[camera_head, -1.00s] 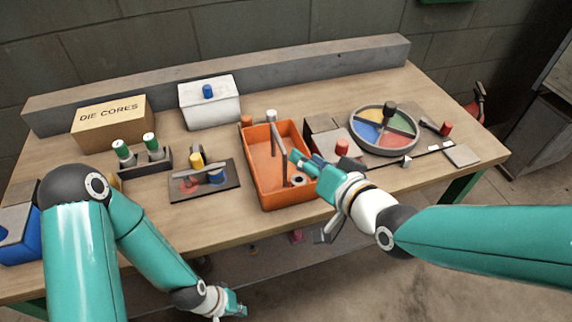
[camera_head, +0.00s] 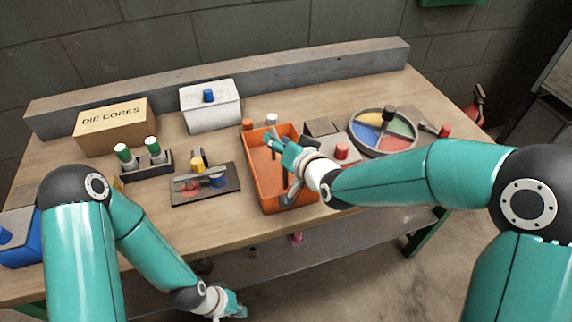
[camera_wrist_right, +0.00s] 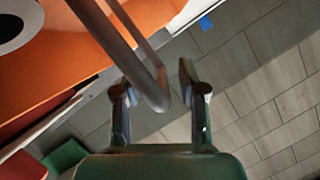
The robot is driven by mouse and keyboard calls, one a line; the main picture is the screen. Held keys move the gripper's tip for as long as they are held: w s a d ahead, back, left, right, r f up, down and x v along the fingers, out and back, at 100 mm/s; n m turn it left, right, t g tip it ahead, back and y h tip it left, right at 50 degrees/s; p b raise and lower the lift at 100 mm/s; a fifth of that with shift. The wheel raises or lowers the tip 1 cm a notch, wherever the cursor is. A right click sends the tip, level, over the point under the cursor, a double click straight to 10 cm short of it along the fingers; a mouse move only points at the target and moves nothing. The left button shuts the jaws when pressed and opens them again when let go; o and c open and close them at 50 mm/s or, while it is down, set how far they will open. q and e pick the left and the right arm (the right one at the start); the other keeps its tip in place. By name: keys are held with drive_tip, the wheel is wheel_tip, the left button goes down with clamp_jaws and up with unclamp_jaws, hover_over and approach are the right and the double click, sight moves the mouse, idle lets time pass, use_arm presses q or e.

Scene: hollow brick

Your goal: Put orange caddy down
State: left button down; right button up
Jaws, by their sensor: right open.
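The orange caddy (camera_head: 261,190) sits on the wooden table near its front edge. It is an open tray with a grey bar handle, partly hidden by my right arm. My right gripper (camera_head: 272,142) is over the caddy. In the right wrist view the orange caddy (camera_wrist_right: 60,50) is at upper left, and its grey handle (camera_wrist_right: 125,45) reaches down between the spread fingers of my right gripper (camera_wrist_right: 160,98). I cannot tell whether the handle touches a finger. My left gripper (camera_head: 232,308) hangs low in front of the table, its jaw state unclear.
Left of the caddy are a dark tray (camera_head: 205,190) with small parts and a rack of green-capped bottles (camera_head: 148,165). A white box (camera_head: 210,108) and a die cores carton (camera_head: 115,125) stand behind. A coloured round dish (camera_head: 383,130) is at right.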

drive_tip(key=shift+w, duration=0.1)
clamp_jaws()
idle(0.6)
